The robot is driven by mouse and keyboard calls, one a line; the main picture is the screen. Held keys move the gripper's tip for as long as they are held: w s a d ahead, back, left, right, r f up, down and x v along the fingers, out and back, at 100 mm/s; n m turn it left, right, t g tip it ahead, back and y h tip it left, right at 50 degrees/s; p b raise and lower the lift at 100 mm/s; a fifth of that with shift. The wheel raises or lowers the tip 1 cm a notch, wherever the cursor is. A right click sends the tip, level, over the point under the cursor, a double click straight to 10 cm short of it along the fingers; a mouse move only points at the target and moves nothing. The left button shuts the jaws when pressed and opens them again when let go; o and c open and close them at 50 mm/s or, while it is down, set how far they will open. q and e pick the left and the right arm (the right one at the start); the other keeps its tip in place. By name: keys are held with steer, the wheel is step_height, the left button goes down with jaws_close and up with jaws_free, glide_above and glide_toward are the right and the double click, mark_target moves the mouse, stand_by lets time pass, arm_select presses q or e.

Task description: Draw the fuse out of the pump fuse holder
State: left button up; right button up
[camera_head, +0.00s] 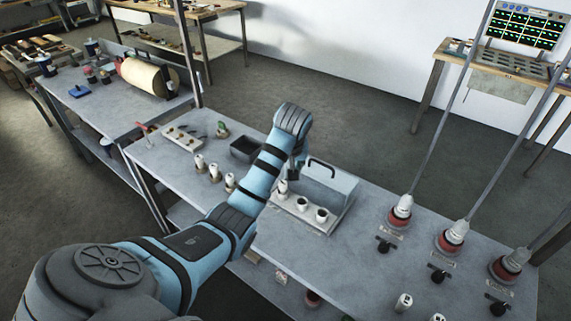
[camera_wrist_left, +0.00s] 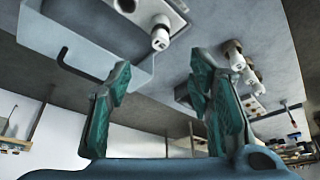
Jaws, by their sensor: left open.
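The fuse holder (camera_head: 308,227) is a pale block on the bench with a row of three positions. A white fuse (camera_head: 283,187) stands in its left position; the other two positions (camera_head: 303,204) (camera_head: 321,215) look like white rings with dark centres. A clear cover (camera_head: 335,184) with a black handle (camera_head: 322,165) stands at the holder's back side. My left gripper (camera_head: 293,172) is above the fuse, partly hidden by its wrist. In the left wrist view its two teal-padded fingers (camera_wrist_left: 160,95) are apart with nothing between them; a white fuse (camera_wrist_left: 160,38) shows beyond. My right gripper is not seen.
Several white fuses (camera_head: 214,173) stand left of the holder, near a dark open tray (camera_head: 245,148) and a pale board (camera_head: 184,138). Red-collared plugs (camera_head: 400,212) with grey poles stand to the right. Bare bench (camera_head: 350,255) lies between.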

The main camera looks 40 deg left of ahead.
mark_target(283, 184)
arm_select(q)
steer(key=b+x, duration=0.1)
steer(key=x, duration=0.6)
steer(key=b+x, duration=0.2)
steer(key=x, duration=0.4)
steer(key=shift+w+a+f, duration=0.2)
steer(key=shift+w+a, duration=0.15)
jaws_close()
steer(key=c, duration=0.8)
jaws_free()
steer(key=shift+r, duration=0.1)
jaws_close()
